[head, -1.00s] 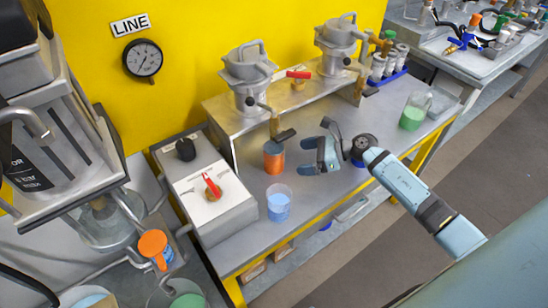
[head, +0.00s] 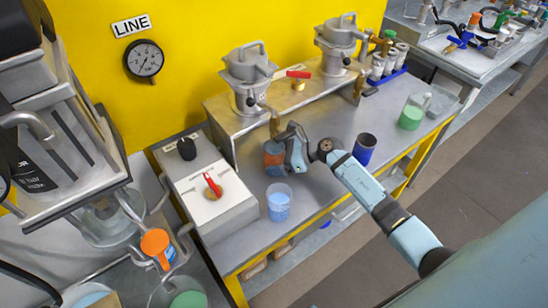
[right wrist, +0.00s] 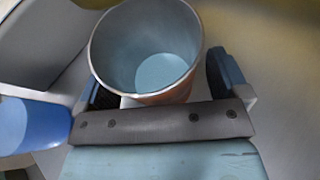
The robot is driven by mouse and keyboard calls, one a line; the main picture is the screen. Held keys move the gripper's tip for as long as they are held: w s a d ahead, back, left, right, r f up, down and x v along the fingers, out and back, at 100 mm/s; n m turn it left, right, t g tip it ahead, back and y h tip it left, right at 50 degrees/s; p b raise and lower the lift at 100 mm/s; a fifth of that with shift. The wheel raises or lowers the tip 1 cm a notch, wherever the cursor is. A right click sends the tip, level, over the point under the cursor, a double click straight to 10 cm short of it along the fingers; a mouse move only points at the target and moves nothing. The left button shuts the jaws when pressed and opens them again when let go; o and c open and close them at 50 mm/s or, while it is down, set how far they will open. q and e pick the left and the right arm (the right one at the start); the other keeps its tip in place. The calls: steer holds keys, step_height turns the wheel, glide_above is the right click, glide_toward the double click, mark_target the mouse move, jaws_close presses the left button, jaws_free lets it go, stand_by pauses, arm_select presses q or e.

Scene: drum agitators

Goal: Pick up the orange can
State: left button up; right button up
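The orange can (head: 273,161) stands upright on the steel bench below the tap of the nearer metal pot. It is partly covered by my right gripper (head: 287,148) in the head view. In the right wrist view the can (right wrist: 165,97) shows its open top and grey inside, between the two fingers of my right gripper (right wrist: 160,82). The fingers are spread around the can, with a visible gap to the right finger; contact at the left finger is unclear. My left gripper is not in view.
A clear beaker with blue liquid (head: 279,204) stands just in front of the can. A dark blue can (head: 364,152) stands right of it, near my right arm. A green beaker (head: 412,114) is farther right. A control box (head: 208,197) stands to the left.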

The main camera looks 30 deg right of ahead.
steer(key=c, duration=1)
steer(key=shift+r, duration=0.1)
steer(key=shift+c, duration=0.2)
